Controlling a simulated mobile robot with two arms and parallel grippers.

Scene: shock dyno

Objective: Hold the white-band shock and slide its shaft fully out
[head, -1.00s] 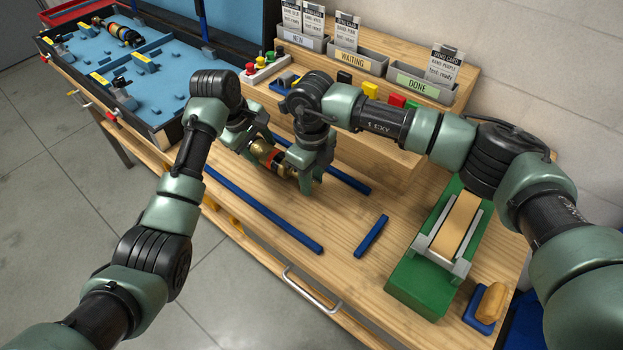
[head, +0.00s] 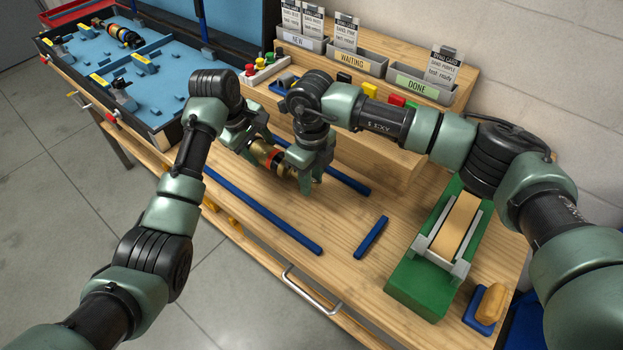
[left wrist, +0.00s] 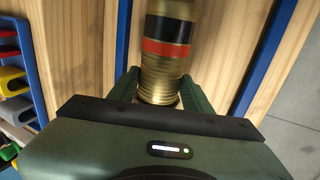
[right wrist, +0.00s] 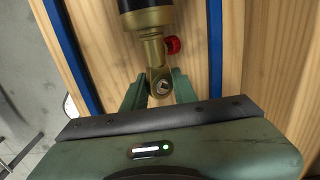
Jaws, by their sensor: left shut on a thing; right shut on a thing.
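The shock (head: 272,159) lies between my two grippers, low over the wooden bench. It has a gold threaded body with black bands and an orange-red band; I see no white band on it. My left gripper (head: 257,148) is shut on its gold ribbed end, which the left wrist view shows between the fingers (left wrist: 158,92). My right gripper (head: 305,184) is shut at the other end. The right wrist view shows a gold end fitting with an eye (right wrist: 160,84) between its fingers, and a red knob (right wrist: 173,45) beside it. The shaft's extension cannot be told.
Long blue strips (head: 268,217) and a short one (head: 371,237) lie on the bench. A green fixture (head: 415,287) stands at right. The blue tray (head: 165,50) at upper left holds another banded shock (head: 122,35). Labelled bins (head: 420,86) line the back shelf.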

